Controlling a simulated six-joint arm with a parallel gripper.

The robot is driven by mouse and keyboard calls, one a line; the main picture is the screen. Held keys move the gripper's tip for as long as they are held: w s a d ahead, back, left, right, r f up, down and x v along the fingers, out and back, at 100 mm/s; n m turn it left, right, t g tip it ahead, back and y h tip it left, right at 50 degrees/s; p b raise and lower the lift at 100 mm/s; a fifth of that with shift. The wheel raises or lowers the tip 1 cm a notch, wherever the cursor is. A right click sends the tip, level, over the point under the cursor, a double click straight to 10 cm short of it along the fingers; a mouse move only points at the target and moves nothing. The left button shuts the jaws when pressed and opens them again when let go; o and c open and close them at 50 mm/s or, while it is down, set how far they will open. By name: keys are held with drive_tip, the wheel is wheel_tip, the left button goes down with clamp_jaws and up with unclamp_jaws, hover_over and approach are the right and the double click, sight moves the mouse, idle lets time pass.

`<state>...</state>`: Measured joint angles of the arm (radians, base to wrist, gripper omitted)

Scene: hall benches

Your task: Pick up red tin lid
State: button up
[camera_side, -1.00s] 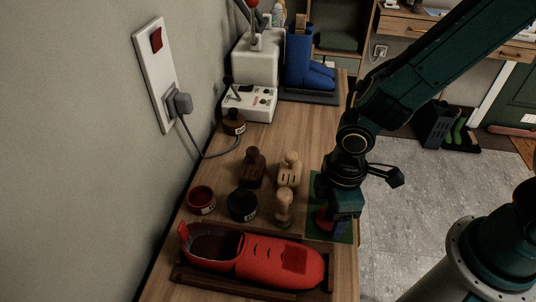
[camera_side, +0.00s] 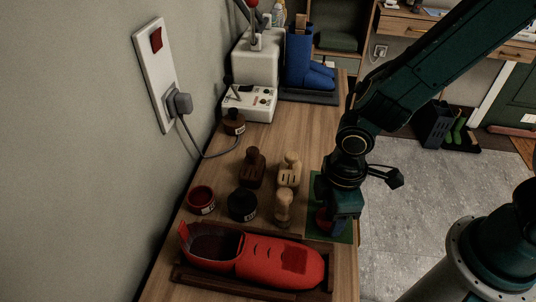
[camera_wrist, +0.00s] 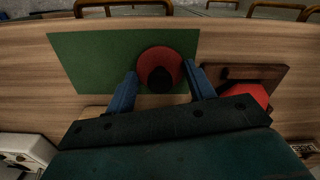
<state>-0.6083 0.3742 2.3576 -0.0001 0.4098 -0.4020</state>
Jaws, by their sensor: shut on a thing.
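The red tin lid (camera_wrist: 172,58) is a round red disc with a dark round patch at its near side. It lies at the green mat (camera_wrist: 95,62), near one end of it in the wrist view. In the side view the lid (camera_side: 323,220) shows only partly, beside and behind my gripper. My gripper (camera_wrist: 160,80) has its two blue fingers on either side of the lid's near part and is shut on it. In the side view my gripper (camera_side: 340,222) is low over the mat (camera_side: 318,186). I cannot tell whether the lid touches the mat.
A red shoe (camera_side: 265,258) in a dark wooden tray (camera_side: 190,278) lies close by, in front. A pale wooden brush or stamp (camera_side: 284,207), a black tin (camera_side: 242,205) and an open red tin (camera_side: 201,198) stand to the left. Blue boots (camera_side: 300,62) are at the back.

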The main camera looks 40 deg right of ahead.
drive_tip(key=shift+r, duration=0.1)
wheel_tip(320, 180, up, 20)
idle(0.8)
idle(0.6)
drive_tip(key=w+a+f+m, duration=0.3)
drive_tip(key=w+a+f, duration=0.2)
drive_tip(key=w+a, duration=0.4)
drive_tip(key=w+a+f+m, duration=0.3)
drive_tip(key=w+a+f, duration=0.2)
drive_tip(key=w+a, duration=0.4)
drive_tip(key=shift+w+a, duration=0.35)
drive_tip(key=shift+a, duration=0.4)
drive_tip(key=shift+f, duration=0.2)
drive_tip(key=shift+f, duration=3)
drive_tip(key=shift+f, duration=0.2)
